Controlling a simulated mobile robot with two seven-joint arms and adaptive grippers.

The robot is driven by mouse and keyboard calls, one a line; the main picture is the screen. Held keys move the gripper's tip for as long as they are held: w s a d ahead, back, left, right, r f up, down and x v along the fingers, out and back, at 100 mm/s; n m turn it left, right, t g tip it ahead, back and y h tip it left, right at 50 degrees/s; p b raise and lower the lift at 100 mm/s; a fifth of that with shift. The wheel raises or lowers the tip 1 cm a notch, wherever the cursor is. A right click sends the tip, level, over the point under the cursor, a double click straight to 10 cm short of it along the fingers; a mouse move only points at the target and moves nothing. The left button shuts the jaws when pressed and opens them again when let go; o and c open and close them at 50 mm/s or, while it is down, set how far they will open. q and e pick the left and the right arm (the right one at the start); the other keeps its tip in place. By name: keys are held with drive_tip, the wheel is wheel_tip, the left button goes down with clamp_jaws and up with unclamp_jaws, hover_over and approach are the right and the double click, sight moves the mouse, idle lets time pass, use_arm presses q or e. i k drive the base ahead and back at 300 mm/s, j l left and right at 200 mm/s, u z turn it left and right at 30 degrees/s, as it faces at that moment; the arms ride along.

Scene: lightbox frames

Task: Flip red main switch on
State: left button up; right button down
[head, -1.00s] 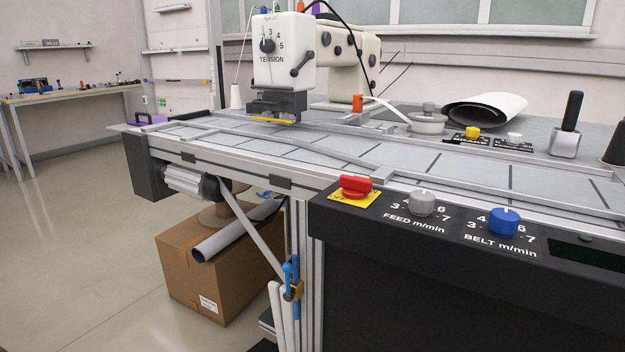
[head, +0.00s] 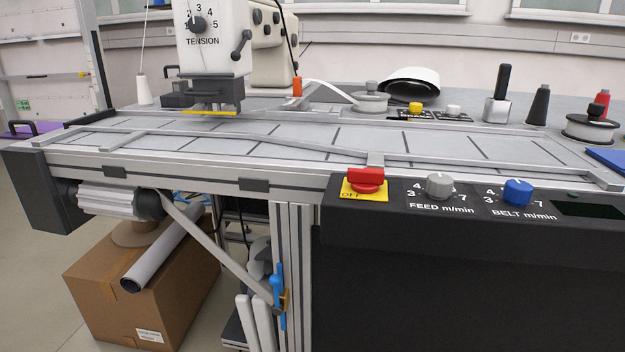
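The red main switch (head: 366,179) is a rotary handle on a yellow plate (head: 377,195) at the left end of the black control panel (head: 470,228). The word OFF shows on the plate, at the lower left of the handle. The handle bar lies roughly crosswise in the picture. Neither of my grippers shows in the head view.
To the right of the switch are a grey FEED knob (head: 439,185), a blue BELT knob (head: 517,191) and a dark display (head: 588,205). Behind runs a conveyor belt (head: 290,138) with metal rails and a sewing machine head (head: 213,40). A cardboard box (head: 110,300) stands below left.

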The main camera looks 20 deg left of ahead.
sight(361, 180)
drive_tip(key=k+j, duration=0.1)
drive_tip(key=j, duration=2.1)
